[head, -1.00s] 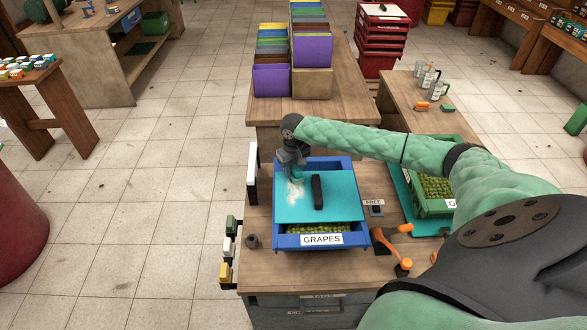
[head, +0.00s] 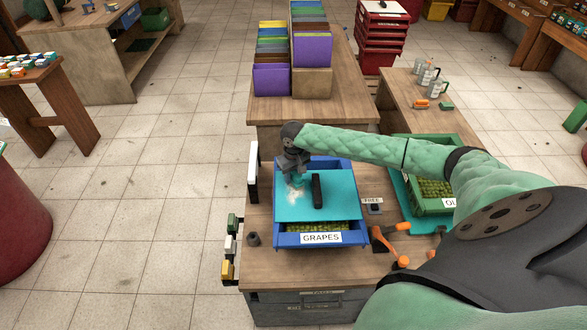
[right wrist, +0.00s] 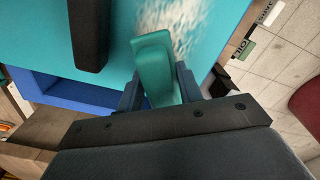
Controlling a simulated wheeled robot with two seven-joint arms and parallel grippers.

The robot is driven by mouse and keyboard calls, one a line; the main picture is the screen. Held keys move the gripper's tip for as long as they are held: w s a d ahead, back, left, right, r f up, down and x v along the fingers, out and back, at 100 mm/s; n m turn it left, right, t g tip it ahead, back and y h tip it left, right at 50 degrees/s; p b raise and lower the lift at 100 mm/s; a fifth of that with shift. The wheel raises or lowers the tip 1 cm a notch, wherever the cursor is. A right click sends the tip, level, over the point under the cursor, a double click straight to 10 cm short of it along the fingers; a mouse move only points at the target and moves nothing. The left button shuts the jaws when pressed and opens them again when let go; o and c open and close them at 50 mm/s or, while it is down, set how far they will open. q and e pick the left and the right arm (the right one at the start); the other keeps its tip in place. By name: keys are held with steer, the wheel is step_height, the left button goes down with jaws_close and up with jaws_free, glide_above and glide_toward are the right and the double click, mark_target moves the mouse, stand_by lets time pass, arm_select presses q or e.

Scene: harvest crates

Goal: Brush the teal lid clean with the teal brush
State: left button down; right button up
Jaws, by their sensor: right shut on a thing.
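The teal lid (head: 335,205) lies on the blue crate (head: 288,240) labelled GRAPES, with a strip of grapes showing at the front. A dark bar-shaped handle (head: 317,191) stands on the lid. A pale dusty patch (head: 293,194) is on the lid's left part; it also shows in the right wrist view (right wrist: 178,25). My right gripper (head: 295,176) is over the lid's left side, beside the patch, shut on the teal brush (right wrist: 155,70). The brush is mostly hidden in the head view, and I cannot tell whether its bristles touch the lid. My left gripper is not in view.
An orange-handled tool (head: 385,240) and a FREE label (head: 371,200) lie right of the blue crate. Purple bins (head: 312,51) stand behind. Small coloured blocks line the table's left edge.

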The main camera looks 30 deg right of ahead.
mark_target(294, 184)
steer(key=shift+s+a+r, duration=0.1)
steer(key=shift+s+a, duration=0.15)
steer(key=shift+s, duration=0.1)
steer(key=s+a+p, duration=0.1)
steer(key=s+p, duration=0.1)
steer(key=p, duration=0.1)
steer(key=shift+s+a, duration=0.15)
steer(key=shift+a, duration=0.05)
steer(key=shift+s+a+p, duration=0.2)
steer(key=shift+s+p, duration=0.15)
steer(key=shift+p, duration=0.05)
